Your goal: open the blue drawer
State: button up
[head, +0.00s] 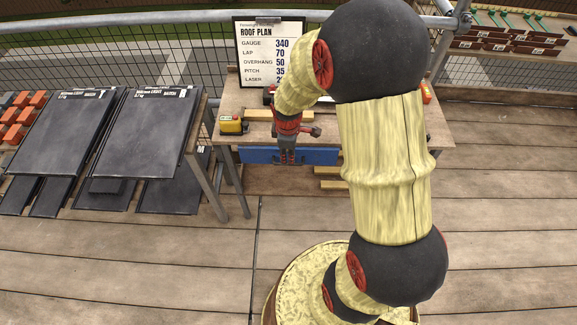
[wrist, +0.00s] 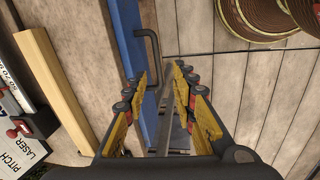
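The blue drawer (head: 257,155) is set under the top of the wooden bench (head: 355,130), and its front looks flush with the bench edge. In the wrist view, the blue drawer front (wrist: 128,48) runs as an upright strip, with a dark bar handle (wrist: 153,55) on its right side. My gripper (head: 287,159) is in front of the drawer, hiding part of it in the head view. In the wrist view my gripper (wrist: 161,84) is open, its yellow-padded fingers apart with nothing gripped. The handle lies just beyond the fingertips, nearer the left finger; contact cannot be told.
A roof plan board (head: 268,55) stands on the bench, with a yellow device (head: 232,125) and a wooden batten (wrist: 55,85). Racks of dark slates (head: 148,130) stand left of the bench. Deck boards (head: 190,265) in front are mostly clear.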

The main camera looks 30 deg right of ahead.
jog(key=shift+n, duration=0.6)
jog(key=f+b, duration=0.1)
jog(key=f, duration=0.1)
jog(key=w+f+b, duration=0.1)
jog(key=f, duration=0.2)
jog(key=d+f+b, duration=0.1)
jog(key=f, duration=0.1)
jog(key=shift+w+f, duration=0.35)
jog(key=shift+f, duration=0.05)
jog(key=shift+c, duration=0.4)
grip_shut()
